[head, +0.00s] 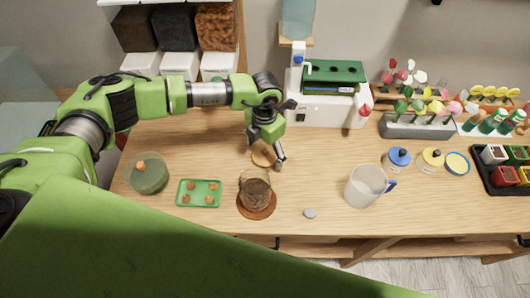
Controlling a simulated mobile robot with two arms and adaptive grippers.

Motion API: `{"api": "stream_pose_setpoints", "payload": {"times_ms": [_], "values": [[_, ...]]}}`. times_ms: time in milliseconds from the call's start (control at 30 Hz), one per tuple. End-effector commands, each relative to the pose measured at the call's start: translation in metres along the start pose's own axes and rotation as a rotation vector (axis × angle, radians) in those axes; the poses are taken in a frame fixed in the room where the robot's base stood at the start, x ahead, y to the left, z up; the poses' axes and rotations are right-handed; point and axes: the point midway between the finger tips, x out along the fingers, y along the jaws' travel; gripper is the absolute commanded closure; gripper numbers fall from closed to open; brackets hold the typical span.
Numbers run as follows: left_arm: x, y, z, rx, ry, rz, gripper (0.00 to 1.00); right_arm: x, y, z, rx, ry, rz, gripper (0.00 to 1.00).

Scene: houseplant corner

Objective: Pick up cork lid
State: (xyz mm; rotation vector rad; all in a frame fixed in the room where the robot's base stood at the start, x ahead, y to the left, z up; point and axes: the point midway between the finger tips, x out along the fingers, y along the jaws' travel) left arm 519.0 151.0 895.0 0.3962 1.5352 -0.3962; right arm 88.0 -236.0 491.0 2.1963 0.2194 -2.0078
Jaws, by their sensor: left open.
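The cork lid (262,157) is a small, round tan disc on the wooden table, just behind a glass jar (255,188) of dark soil. My left gripper (269,153) points down over the lid from behind, its fingers apart. One fingertip shows at the lid's right side; the other is largely hidden by the gripper body. Part of the lid is covered by the gripper, and I cannot tell whether they touch. My right gripper is out of view.
The jar stands on a round brown mat (257,212). A green tray (199,193) with several small orange-brown pieces and a green round container (148,174) are to the left. A clear pitcher (365,186) and a grey stone (310,213) are to the right. A white machine (325,108) stands behind.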

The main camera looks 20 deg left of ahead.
Motion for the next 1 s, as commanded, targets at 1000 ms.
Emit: {"api": "stream_pose_setpoints", "payload": {"times_ms": [1000], "values": [[-0.069,0.001,0.002,0.0,-0.006,0.001,0.57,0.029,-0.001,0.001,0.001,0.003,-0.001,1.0]]}}
